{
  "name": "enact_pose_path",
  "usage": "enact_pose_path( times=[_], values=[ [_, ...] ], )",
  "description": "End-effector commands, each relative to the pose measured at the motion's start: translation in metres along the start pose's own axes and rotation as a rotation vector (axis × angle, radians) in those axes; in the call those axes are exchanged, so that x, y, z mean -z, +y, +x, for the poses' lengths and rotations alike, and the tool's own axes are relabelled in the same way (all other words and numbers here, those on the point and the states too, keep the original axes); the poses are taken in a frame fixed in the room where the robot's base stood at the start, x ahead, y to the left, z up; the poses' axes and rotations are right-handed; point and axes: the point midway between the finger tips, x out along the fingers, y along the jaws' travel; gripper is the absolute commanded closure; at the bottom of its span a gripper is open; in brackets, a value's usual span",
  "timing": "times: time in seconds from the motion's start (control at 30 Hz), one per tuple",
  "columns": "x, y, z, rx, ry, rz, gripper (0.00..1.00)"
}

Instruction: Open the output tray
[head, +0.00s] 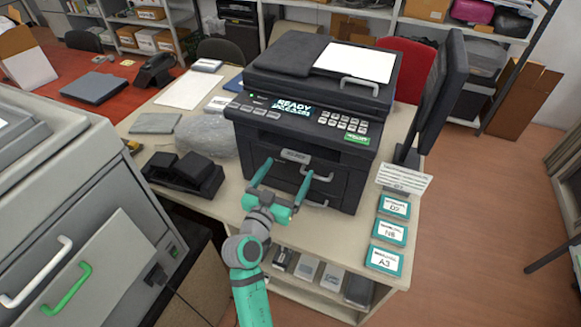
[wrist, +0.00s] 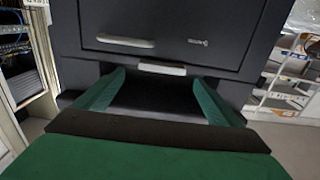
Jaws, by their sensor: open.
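The black printer (head: 248,139) stands on the table with its screen lit and reading "READY". Its front has a grey handle or plate (head: 295,156) near the top, a curved grey handle (head: 318,174) below it, and a lower handle (head: 316,203) partly hidden by my gripper. I cannot tell which part is the output tray; the front looks closed. My gripper (head: 288,168) is open and empty just before the front. In the wrist view a pale handle (wrist: 161,68) shows ahead between my fingertips, with another handle (wrist: 125,41) on the dark panel above it.
Teal-edged cards (head: 390,232) lie at the table's right, by a white sign (head: 403,180) and a dark monitor (head: 436,95). A large grey machine (head: 85,215) stands at the left.

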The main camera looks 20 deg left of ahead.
Motion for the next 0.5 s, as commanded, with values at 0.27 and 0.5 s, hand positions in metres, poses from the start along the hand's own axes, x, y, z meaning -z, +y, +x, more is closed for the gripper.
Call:
enact_pose_path(
  times=[0.27, 0.5],
  values=[
    [-0.001, -0.008, -0.055, 0.015, -0.001, -0.001, 0.11],
    [0.000, -0.006, -0.078, 0.011, -0.001, 0.000, 0.11]
  ],
)
